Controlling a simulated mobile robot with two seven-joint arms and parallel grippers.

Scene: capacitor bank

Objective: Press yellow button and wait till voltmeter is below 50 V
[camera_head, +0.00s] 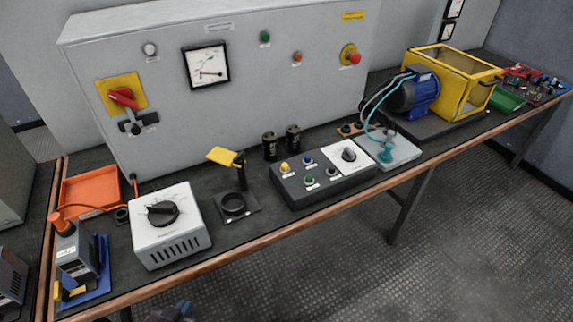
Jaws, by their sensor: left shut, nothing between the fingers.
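The yellow button (285,167) is at the back left of a dark control box (325,188) on the bench. It stands clear, with nothing touching it. The voltmeter (206,65) is a square white dial with a black frame on the grey cabinet front. Its scale is too small for me to read a value. My left gripper (172,312) shows only partly at the bottom edge, dark with blue parts, below the bench's front edge and well away from the button. It is shut and empty. My right gripper is not in view.
A white box with a black knob (170,225) stands left of the control box. A dark stand (236,206) with a yellow-handled piece is between them. A blue motor (417,92) and yellow cage (455,80) are at right. The floor in front is clear.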

